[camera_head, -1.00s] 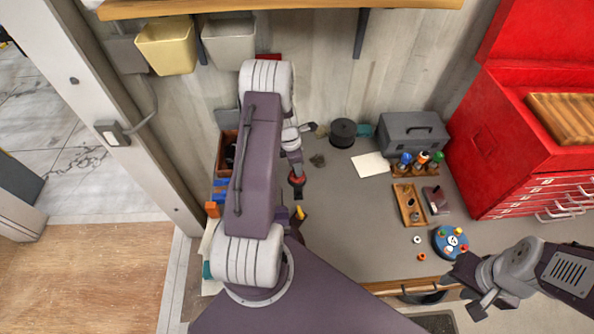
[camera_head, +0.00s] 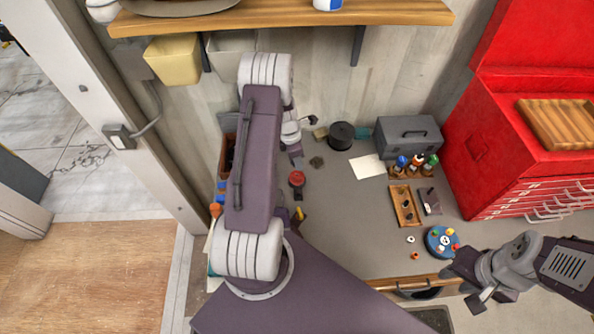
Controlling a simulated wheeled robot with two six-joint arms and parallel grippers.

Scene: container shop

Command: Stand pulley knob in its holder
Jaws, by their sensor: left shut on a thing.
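My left gripper (camera_head: 296,160) is over the left part of the grey workbench, partly behind its own arm. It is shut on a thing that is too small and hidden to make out. A round red-topped piece (camera_head: 296,178), dark below, shows right at its fingertips; whether it is held is unclear. A wooden tray (camera_head: 394,206) with dark round pieces lies right of centre. Beside it is a dark block with an upright peg (camera_head: 429,201). Which thing is the pulley knob's holder is not clear. My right gripper (camera_head: 468,287) is open and empty near the bench's front right.
A rack of colourful-topped pieces (camera_head: 412,170), a grey toolbox (camera_head: 408,135) and a black spool (camera_head: 341,135) stand at the back. A blue disc with coloured pegs (camera_head: 442,242) is at front right. The red tool cabinet (camera_head: 520,150) borders the right. The bench's middle is clear.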

